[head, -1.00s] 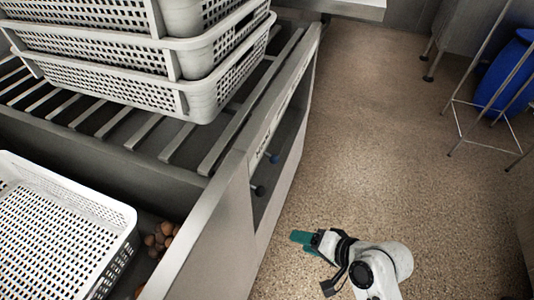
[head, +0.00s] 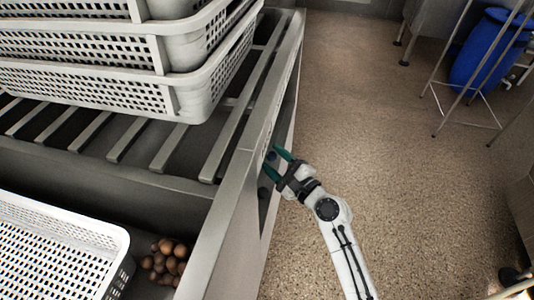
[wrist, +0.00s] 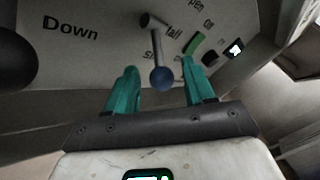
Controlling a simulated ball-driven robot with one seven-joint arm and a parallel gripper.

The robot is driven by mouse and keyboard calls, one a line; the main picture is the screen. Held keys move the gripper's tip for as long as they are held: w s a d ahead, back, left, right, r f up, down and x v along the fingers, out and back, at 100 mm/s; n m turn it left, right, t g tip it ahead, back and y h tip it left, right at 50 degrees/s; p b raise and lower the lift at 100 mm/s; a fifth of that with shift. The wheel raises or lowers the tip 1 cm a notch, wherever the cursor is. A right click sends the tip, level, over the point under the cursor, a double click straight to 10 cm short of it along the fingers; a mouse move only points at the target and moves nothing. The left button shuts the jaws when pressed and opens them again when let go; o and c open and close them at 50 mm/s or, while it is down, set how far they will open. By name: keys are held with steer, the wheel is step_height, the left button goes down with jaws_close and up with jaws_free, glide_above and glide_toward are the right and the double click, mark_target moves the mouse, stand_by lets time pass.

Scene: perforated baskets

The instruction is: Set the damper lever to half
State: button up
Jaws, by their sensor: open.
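The damper lever, with a blue ball knob (wrist: 162,78) on a grey stem, stands out from a labelled panel (wrist: 105,60) in the wrist view. The knob appears between my gripper's (wrist: 155,82) two teal fingers, which are spread and show gaps on both sides. Partly hidden labels by the lever look like "Open", "Half" and "Shut"; the knob overlaps the "Sh" label. I cannot tell the lever's exact setting. In the head view, my gripper (head: 275,160) is at the side panel of the grey machine (head: 228,225), its fingers hiding most of the lever.
A dark knob (wrist: 16,58) is left of the "Down" label; it also shows below my gripper in the head view (head: 263,191). A green piece (wrist: 195,43) is right of the lever. Stacked white baskets (head: 90,80) stand on the slats.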

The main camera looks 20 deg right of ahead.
mark_target(272, 159)
steer(key=shift+x, duration=1.7)
steer(key=shift+c, duration=0.5)
steer(key=shift+s, duration=0.1)
jaws_close()
